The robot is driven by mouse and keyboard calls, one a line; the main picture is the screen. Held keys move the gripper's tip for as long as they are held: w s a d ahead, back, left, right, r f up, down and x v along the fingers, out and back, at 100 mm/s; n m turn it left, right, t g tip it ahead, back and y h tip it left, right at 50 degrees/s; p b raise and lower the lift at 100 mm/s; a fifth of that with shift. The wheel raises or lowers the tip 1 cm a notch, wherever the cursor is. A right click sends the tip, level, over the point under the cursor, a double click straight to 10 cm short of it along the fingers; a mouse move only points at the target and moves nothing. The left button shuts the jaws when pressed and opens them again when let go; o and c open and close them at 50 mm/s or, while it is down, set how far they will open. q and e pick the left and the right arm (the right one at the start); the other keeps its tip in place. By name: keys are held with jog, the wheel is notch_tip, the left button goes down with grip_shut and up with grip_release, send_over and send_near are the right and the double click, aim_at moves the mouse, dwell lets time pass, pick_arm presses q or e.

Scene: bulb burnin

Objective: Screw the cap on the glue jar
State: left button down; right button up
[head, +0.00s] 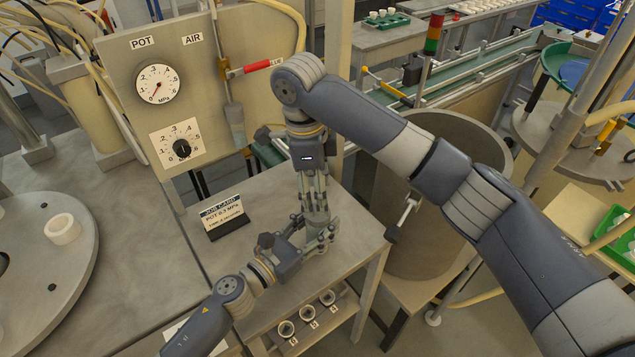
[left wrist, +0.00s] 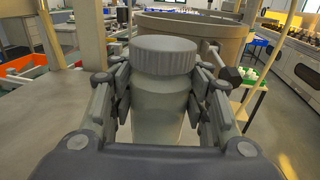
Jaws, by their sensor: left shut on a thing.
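The glue jar (left wrist: 160,105) stands upright between the fingers of my left gripper (left wrist: 160,100) in the left wrist view. A ribbed grey cap (left wrist: 164,54) sits level on top of it; I cannot tell how tight it is. In the head view my left gripper (head: 322,238) reaches in low from the left over the small table, shut on the jar. The jar is mostly hidden there. My right gripper (head: 316,210) points straight down just above and beside the left one. Its fingertips are too small and overlapped to show whether they are open.
A job card (head: 224,214) stands on the small table left of the grippers. A gauge panel (head: 215,80) rises behind, and a large drum (head: 425,230) stands to the right. A round plate (head: 85,270) with a white ring (head: 62,229) is at far left. Several cups (head: 307,311) sit below.

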jog(key=n, duration=0.6)
jog(key=shift+w+r, duration=0.1)
jog(key=shift+r, duration=0.2)
jog(key=n, duration=0.3)
jog(key=shift+r+n, duration=0.15)
jog(key=shift+n, duration=0.15)
jog(key=n, duration=0.3)
jog(key=shift+d+r+n, duration=0.1)
jog(key=shift+r+n, duration=0.05)
jog(key=shift+n, duration=0.25)
jog(key=n, duration=0.4)
jog(key=shift+r+y, duration=0.2)
jog(key=shift+y, duration=0.1)
jog(key=n, duration=0.3)
jog(key=shift+r+n, duration=0.1)
jog(key=shift+n, duration=0.2)
jog(key=n, duration=0.5)
jog(key=shift+r+n, duration=0.25)
jog(key=shift+n, duration=0.15)
jog(key=n, duration=0.3)
jog(key=shift+d+r+n, duration=0.1)
jog(key=shift+r+n, duration=0.05)
jog(key=shift+n, duration=0.15)
jog(key=n, duration=0.4)
jog(key=shift+s+r+y, duration=0.1)
jog(key=shift+s+y, duration=0.15)
jog(key=shift+y, duration=0.05)
